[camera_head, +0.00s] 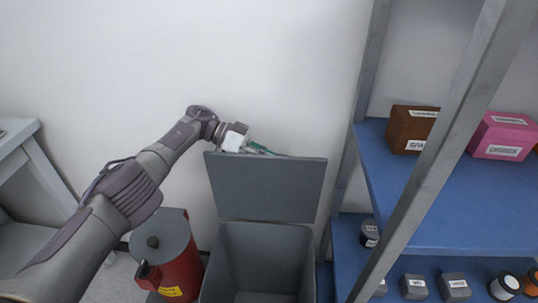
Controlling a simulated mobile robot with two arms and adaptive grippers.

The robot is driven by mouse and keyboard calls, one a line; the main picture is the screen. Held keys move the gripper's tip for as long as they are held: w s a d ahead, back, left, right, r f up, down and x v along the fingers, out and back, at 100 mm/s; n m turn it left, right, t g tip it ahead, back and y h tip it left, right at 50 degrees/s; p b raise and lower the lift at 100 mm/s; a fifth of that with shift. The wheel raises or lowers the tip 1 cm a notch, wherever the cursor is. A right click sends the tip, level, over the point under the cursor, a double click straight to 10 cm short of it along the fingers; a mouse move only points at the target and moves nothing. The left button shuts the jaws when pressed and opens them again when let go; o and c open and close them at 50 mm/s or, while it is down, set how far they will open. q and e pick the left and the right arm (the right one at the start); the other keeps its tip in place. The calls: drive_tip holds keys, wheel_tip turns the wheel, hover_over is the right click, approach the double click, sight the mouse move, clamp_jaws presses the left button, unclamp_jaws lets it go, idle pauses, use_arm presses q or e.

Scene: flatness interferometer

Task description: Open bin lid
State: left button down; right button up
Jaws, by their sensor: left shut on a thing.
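The grey bin (258,262) stands on the floor against the wall, and its inside shows from above. Its grey lid (266,187) stands raised at the back of the bin, its flat face toward me. My left gripper (262,150) is at the lid's top edge, shut on the lid there; its fingertips are small and partly hidden behind the edge. My right gripper is not in view.
A red canister (183,268) with a grey top stands left of the bin. A shelf rack with blue shelves (405,205) rises close on the right, holding a brown box (408,128), a pink box (503,136) and several small blocks. A grey table (17,150) is at far left.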

use_arm(q)
drive_tip(key=shift+f, duration=0.2)
drive_tip(key=c, duration=1.4)
unclamp_jaws()
wheel_tip(320, 180, up, 10)
drive_tip(key=shift+r, duration=0.1)
